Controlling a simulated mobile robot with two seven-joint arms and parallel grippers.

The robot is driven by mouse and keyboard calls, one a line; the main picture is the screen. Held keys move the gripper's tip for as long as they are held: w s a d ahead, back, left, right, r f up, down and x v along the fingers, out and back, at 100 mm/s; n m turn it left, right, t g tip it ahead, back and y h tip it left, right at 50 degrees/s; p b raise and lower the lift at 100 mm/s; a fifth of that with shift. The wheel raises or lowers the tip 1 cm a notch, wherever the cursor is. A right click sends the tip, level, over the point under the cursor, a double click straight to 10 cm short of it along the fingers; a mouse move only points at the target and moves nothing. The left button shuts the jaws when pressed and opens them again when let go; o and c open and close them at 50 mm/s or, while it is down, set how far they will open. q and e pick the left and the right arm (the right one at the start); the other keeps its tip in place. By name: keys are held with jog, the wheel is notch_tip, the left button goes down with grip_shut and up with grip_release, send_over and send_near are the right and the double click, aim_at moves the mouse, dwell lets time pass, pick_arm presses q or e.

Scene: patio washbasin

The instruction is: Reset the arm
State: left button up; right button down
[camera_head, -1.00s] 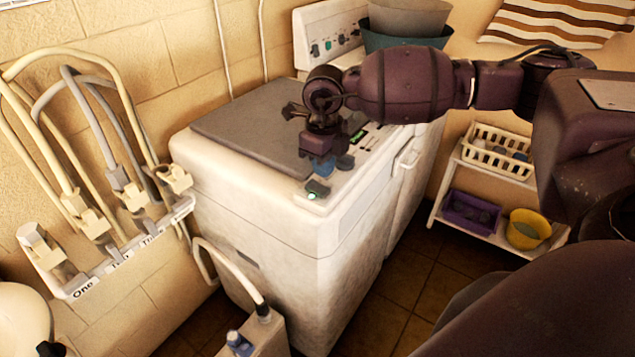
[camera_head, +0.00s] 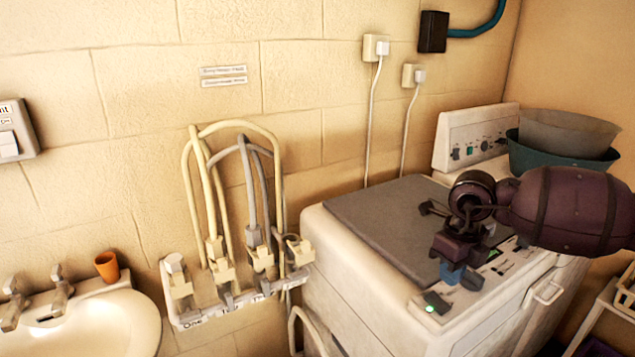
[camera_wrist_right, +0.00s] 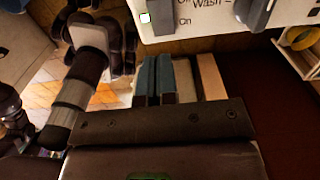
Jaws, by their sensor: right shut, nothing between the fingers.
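My right gripper (camera_head: 455,275) is above the front control strip of the white washing machine (camera_head: 345,285) in the head view. Its blue-tipped fingers point down and are shut with nothing between them. They are close to the lit green switch (camera_head: 437,302); I cannot tell from the head view whether they touch the panel. In the right wrist view the shut fingers (camera_wrist_right: 165,78) show below the panel marked "Wash" and "On" (camera_wrist_right: 215,15), with a gap between. My left gripper is not in view.
A washbasin (camera_head: 110,325) with taps and an orange cup (camera_head: 107,266) is at the left. Hoses (camera_head: 250,190) hang on a labelled wall rack (camera_head: 240,300). Bowls (camera_head: 565,140) sit on the machine's back right. A white shelf (camera_head: 605,320) stands at the lower right.

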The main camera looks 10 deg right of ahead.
jog(key=s+a+f+m+t+y, duration=0.2)
jog(key=s+a+m+y, duration=0.25)
jog(key=a+y, duration=0.55)
jog(key=s+a+f+m+t+y, duration=0.3)
jog(key=a+m+y, duration=0.4)
jog(key=a, duration=0.6)
jog(key=d+f+m+t+h, duration=1)
jog(key=d+m+t+h, duration=0.15)
jog(key=m, duration=0.85)
jog(key=s+d+f+m+g+h, duration=0.5)
jog(key=s+d+f+m+h, duration=0.1)
jog(key=s+f, duration=0.6)
jog(key=shift+s+d+f+m, duration=0.2)
jog(key=shift+d+m, duration=0.5)
jog(key=shift+m, duration=0.35)
